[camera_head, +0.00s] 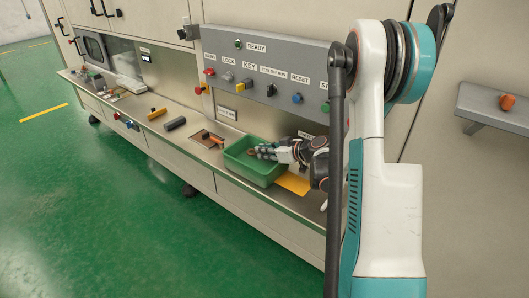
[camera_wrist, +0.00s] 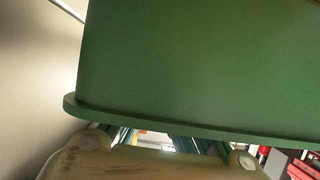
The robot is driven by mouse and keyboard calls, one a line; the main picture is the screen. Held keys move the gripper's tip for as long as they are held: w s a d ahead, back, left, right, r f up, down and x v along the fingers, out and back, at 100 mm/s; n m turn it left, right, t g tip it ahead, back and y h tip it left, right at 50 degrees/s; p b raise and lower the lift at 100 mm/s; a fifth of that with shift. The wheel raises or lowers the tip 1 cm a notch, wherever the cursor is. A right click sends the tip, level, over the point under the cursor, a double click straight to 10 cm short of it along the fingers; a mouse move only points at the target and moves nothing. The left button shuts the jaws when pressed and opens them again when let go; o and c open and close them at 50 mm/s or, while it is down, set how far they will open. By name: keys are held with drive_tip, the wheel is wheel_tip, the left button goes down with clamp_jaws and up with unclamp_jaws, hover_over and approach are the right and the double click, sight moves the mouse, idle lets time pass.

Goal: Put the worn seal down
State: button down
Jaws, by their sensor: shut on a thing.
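My gripper (camera_head: 266,151) reaches in from the right over the green bin (camera_head: 232,168) on the counter. Its fingers are low, at or just inside the bin's opening. It is shut on a small brownish thing (camera_head: 252,151), which I take to be the worn seal; it is too small and too covered to make out its shape. In the wrist view a green wall with a rim (camera_wrist: 190,75), which looks like the bin, fills most of the picture. The held seal cannot be made out there.
A yellow sheet (camera_head: 293,183) lies right of the bin. Left of it on the counter are a tool on an orange-brown patch (camera_head: 207,139), a dark block (camera_head: 175,124) and a yellow block (camera_head: 157,113). A control panel (camera_head: 265,75) with knobs overhangs the back.

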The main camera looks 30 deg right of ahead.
drive_tip(key=shift+f, duration=0.1)
drive_tip(key=c, duration=1.7)
unclamp_jaws()
drive_tip(key=shift+r+p, duration=0.55)
drive_tip(key=p+v, duration=0.3)
drive_tip(key=v, duration=0.9)
